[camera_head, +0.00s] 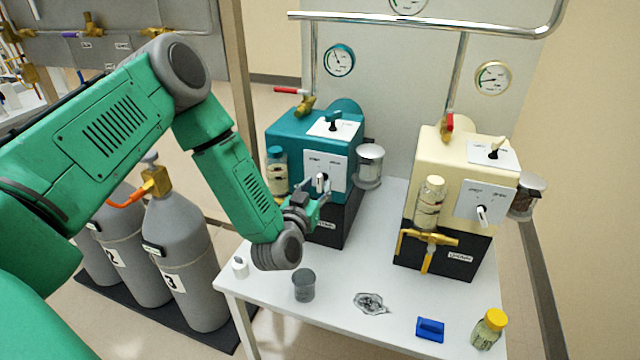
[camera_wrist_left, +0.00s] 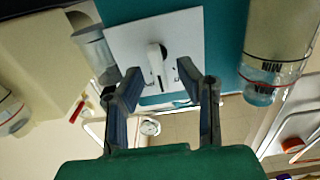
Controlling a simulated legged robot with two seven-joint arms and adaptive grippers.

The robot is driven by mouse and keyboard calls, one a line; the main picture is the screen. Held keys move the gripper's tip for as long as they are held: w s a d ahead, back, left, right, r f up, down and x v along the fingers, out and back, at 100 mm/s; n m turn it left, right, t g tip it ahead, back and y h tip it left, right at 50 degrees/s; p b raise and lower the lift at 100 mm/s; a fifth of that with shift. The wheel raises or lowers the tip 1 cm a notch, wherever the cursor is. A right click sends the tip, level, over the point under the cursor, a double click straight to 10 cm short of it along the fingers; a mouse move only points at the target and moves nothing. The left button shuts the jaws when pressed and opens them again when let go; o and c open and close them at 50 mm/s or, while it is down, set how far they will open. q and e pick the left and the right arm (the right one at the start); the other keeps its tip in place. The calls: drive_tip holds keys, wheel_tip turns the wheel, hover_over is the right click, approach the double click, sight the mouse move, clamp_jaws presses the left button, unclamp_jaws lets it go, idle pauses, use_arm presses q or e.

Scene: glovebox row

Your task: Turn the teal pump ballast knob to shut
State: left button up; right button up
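The teal pump (camera_head: 283,126) stands at the back left of the white table. Its front has a white plate (camera_head: 338,165) with a pale lever-like knob (camera_head: 320,180); the plate's lettering is too small to read. My left gripper (camera_head: 322,196) is right in front of this plate. In the left wrist view the knob (camera_wrist_left: 155,58) lies between the fingertips of my left gripper (camera_wrist_left: 158,75). The fingers are apart, with a gap visible on both sides of the knob. A second, teal knob (camera_head: 333,116) is on the pump's top plate. My right gripper is not in view.
A cream pump (camera_head: 440,150) with similar plates stands to the right. A clear jar (camera_head: 369,165) and an oil bottle (camera_head: 277,170) flank the teal pump's front. A grey cup (camera_head: 304,285), blue block (camera_head: 430,329) and yellow-capped bottle (camera_head: 489,328) stand near the table's front edge.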

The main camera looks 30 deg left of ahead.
use_arm(q)
drive_tip(key=shift+x, duration=1.1)
clamp_jaws()
drive_tip(key=shift+n, duration=0.3)
drive_tip(key=shift+a+f+n+b, duration=0.15)
drive_tip(key=shift+n+b, duration=0.55)
drive_tip(key=shift+n, duration=1.9)
